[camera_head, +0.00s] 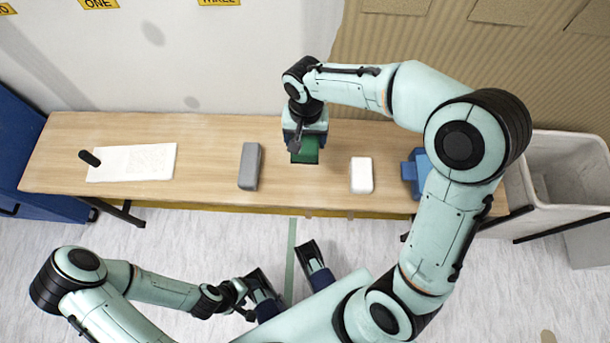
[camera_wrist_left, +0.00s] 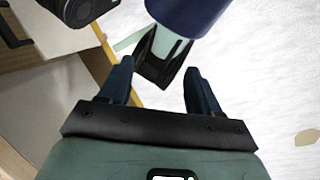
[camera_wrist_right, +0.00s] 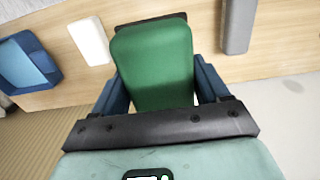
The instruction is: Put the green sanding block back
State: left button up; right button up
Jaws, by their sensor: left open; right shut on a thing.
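The green sanding block (camera_head: 306,150) is in my right gripper (camera_head: 305,138), over the long wooden table (camera_head: 205,128), between a grey block and a white block. In the right wrist view the green block (camera_wrist_right: 155,60) fills the space between the blue fingers, and a dark edge shows at its far end. I cannot tell whether it touches the table. My left gripper (camera_head: 242,290) is low at the front of the head view, away from the table. In the left wrist view its fingers (camera_wrist_left: 158,82) are apart with nothing between them.
The grey block (camera_head: 250,166) stands left of the green block, the white block (camera_head: 361,175) right of it. A blue object (camera_head: 412,172) is further right, partly behind my right arm. A white sheet (camera_head: 132,163) lies at the left. A pale bin (camera_head: 570,160) stands past the right end.

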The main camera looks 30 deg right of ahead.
jog(key=b, duration=0.3)
send_over(305, 176)
notch_tip(305, 176, down, 15)
jog(key=shift+f, duration=0.1)
jog(key=shift+f+b, duration=0.65)
jog(key=shift+f, duration=1.65)
pick_arm(q)
jog(key=w+a+f+t, duration=0.1)
jog(key=w+f, duration=0.3)
jog(key=shift+a+f+y, duration=0.25)
jog(key=shift+y, duration=0.05)
pick_arm(e)
jog(key=shift+f, duration=0.2)
jog(key=o, duration=1)
pick_arm(q)
jog(key=shift+w+a+f+t, duration=0.15)
jog(key=shift+w+f+t, duration=0.1)
jog(key=shift+w+t, duration=0.1)
pick_arm(e)
jog(key=shift+o, duration=0.4)
